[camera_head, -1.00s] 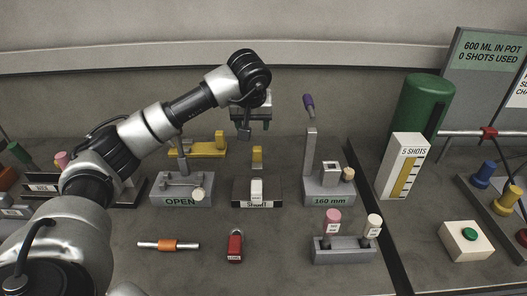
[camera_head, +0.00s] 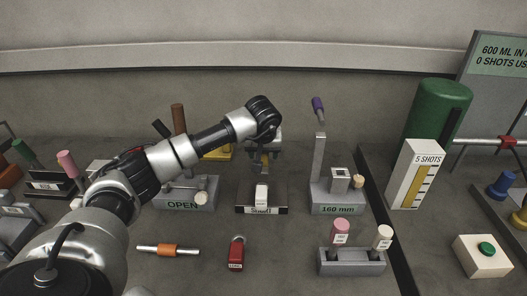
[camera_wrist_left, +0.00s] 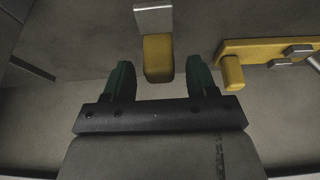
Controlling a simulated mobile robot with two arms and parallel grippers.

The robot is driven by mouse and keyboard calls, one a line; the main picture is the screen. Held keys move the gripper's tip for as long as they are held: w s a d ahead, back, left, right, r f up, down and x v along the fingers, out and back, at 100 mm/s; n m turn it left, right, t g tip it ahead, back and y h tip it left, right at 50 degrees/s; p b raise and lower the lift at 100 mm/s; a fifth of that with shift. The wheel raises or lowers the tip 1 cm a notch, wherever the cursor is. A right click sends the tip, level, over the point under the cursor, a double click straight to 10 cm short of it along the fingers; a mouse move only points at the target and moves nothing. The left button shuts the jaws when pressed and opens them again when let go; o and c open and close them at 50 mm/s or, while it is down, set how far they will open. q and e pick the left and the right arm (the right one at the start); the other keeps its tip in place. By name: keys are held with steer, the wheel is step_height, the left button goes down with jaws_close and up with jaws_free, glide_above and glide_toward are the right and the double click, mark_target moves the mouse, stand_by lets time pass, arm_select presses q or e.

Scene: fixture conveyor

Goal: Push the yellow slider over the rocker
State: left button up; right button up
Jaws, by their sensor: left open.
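In the left wrist view the yellow slider (camera_wrist_left: 157,58) shows between the two green fingertips of my left gripper (camera_wrist_left: 160,78), with gaps on both sides. A pale metal piece adjoins the slider there. The rocker is not clear in the wrist view. My right gripper is not in view.
The OPEN fixture (camera_head: 184,200) stands left of the rocker and the 160 mm fixture (camera_head: 336,209) right of it. A yellow bar (camera_wrist_left: 265,50) lies right of the gripper in the wrist view. A red padlock (camera_head: 236,254) and a two-peg block (camera_head: 350,263) are in front.

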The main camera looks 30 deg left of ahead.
mark_target(263, 159)
arm_select(q)
steer(key=shift+w+f, duration=0.1)
steer(key=shift+f, duration=0.15)
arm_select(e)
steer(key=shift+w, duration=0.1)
arm_select(q)
jaws_close()
steer(key=shift+s+d, duration=0.45)
steer(key=shift+s, duration=0.3)
steer(key=shift+s+d, duration=0.4)
steer(key=shift+s, duration=0.35)
steer(key=shift+r, duration=0.1)
steer(key=shift+w, duration=0.1)
jaws_free()
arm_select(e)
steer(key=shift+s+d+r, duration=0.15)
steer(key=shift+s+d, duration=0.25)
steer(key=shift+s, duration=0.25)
